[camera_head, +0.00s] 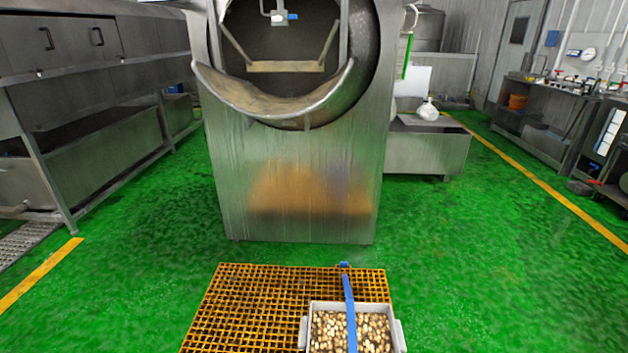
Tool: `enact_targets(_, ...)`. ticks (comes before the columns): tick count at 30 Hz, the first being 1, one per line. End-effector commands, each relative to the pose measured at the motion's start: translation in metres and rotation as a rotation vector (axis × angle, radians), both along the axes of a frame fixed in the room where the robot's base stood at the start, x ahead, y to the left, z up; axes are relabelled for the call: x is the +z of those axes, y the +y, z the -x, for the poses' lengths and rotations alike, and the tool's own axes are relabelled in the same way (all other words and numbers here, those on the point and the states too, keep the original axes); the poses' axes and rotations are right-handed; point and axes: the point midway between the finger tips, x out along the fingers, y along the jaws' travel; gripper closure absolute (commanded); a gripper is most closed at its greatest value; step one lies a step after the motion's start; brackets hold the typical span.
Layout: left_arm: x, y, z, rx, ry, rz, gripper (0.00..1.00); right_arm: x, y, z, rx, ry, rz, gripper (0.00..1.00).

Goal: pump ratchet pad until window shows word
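Neither of my grippers is in view. I cannot make out a ratchet pad or a window with a word. A large steel drum machine (300,150) stands ahead, with a round dark opening (285,45) and a curved metal lip (285,104) below it. A blue strap or bar (349,305) runs lengthwise over a grey crate (397,330) of small tan-brown pieces. A small blue part (344,265) sits at its far end.
The crate stands on an orange grating (240,305) at the bottom. Steel cabinets (90,70) line the left, and a cluttered bench (545,125) lines the right. A steel tank (428,148) stands right of the machine. Green floor (450,260) is clear on both sides.

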Motion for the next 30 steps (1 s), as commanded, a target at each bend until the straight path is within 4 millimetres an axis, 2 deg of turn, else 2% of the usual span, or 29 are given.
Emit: enact_targets(30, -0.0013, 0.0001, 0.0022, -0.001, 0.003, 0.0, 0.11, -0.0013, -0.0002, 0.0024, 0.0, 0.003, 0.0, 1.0)
